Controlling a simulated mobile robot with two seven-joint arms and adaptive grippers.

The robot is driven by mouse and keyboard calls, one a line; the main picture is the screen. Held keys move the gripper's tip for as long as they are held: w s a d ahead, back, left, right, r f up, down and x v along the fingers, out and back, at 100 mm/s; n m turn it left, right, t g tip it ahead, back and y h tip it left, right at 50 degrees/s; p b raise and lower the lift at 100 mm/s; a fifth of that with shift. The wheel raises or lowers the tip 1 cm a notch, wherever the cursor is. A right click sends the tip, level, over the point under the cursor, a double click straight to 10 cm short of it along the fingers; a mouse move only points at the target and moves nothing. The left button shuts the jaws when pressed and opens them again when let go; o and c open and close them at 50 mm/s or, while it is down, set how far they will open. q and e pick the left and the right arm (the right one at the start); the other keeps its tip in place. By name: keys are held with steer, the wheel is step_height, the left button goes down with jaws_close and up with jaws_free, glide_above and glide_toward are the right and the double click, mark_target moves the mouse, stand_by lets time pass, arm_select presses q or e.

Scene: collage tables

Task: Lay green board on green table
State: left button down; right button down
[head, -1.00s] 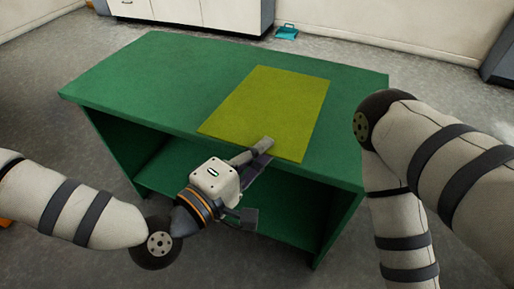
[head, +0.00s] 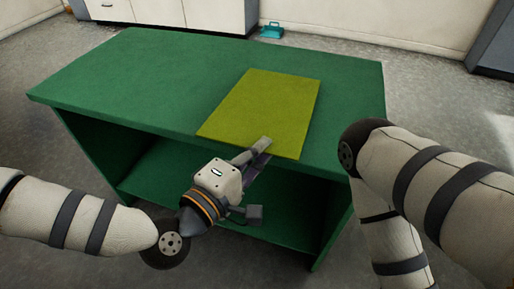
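The green board (head: 262,105) is a flat yellow-green rectangle. It appears over the right-hand half of the darker green table (head: 130,80), roughly level with its top. Its near edge is close to the table's front edge; I cannot tell whether it touches the top. My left gripper (head: 264,148) is at that near edge, one finger over the board and the other below it, and looks shut on the board. My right arm comes in at the right, but its gripper is out of the picture.
The table has an open shelf (head: 180,190) under its top. The left half of the tabletop is clear. A white cabinet (head: 160,12) stands behind it, and a small teal object (head: 271,31) lies on the floor near the back wall.

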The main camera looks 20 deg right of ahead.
arm_select(q)
steer(key=shift+w+d+f, duration=0.15)
steer(key=shift+w+f, duration=0.05)
steer(key=shift+f, duration=0.1)
arm_select(e)
steer(key=shift+s+f, duration=0.2)
steer(key=shift+f, duration=0.1)
arm_select(q)
steer(key=c, duration=1)
jaws_free()
steer(key=shift+f, duration=0.1)
steer(key=shift+o, duration=0.2)
step_height(320, 180, down, 3)
steer(key=b, duration=0.2)
steer(key=shift+b, duration=0.3)
arm_select(e)
steer(key=shift+s+f+g, duration=0.3)
steer(key=shift+s+f, duration=0.3)
steer(key=shift+f, duration=0.35)
